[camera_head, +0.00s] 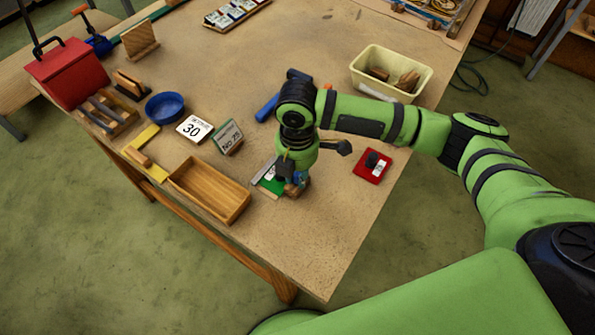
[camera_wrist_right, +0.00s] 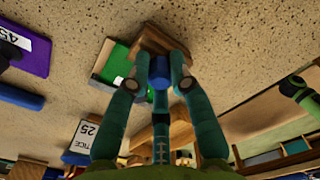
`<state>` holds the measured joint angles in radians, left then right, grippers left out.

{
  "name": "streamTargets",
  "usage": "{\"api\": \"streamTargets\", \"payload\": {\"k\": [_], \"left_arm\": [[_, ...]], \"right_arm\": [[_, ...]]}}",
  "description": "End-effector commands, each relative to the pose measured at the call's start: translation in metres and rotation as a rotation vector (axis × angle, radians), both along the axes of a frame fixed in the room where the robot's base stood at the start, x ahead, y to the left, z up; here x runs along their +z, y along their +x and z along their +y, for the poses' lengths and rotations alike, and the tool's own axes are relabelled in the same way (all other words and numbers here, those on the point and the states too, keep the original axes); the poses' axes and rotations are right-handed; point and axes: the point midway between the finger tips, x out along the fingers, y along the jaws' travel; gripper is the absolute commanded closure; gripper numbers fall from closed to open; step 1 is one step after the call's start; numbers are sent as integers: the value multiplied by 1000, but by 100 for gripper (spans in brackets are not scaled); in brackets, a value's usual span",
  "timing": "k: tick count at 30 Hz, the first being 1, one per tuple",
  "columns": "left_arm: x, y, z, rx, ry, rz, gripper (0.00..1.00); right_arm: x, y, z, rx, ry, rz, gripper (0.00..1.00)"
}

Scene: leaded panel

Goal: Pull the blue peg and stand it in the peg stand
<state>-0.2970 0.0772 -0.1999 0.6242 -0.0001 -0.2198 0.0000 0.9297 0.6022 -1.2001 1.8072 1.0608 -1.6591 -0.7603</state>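My right gripper (camera_head: 288,184) points down at the near middle of the table. In the right wrist view its teal fingers (camera_wrist_right: 160,68) close in on both sides of a blue peg (camera_wrist_right: 160,72) and appear to touch it. A wooden block (camera_wrist_right: 155,42) lies just beyond the fingertips, beside a green plate (camera_wrist_right: 113,62). The head view also shows the green plate (camera_head: 272,181) by the gripper. The peg's lower end is hidden, so I cannot tell whether it still sits in something. I cannot clearly identify the peg stand. My left gripper is out of view.
An empty wooden tray (camera_head: 209,189) lies left of my right gripper. A "No 75" card (camera_head: 228,136) stands behind it, near a "30" card (camera_head: 193,128) and a blue bowl (camera_head: 165,107). The near table corner is clear.

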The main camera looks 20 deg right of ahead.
Motion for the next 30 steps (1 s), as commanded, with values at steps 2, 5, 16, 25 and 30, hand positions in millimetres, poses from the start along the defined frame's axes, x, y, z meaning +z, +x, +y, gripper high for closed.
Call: {"api": "streamTargets", "payload": {"k": [2, 5, 16, 25, 30], "left_arm": [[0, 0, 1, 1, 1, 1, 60], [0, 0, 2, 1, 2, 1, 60], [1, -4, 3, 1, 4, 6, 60], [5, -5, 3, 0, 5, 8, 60], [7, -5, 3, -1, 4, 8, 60]], "right_arm": [[0, 0, -1, 0, -3, 2, 100], [-1, -1, -1, -1, -3, 2, 100], [0, -1, -1, -1, -3, 3, 100], [4, 0, -1, -1, -2, 1, 100], [6, 0, -1, -1, -3, 0, 100]]}}
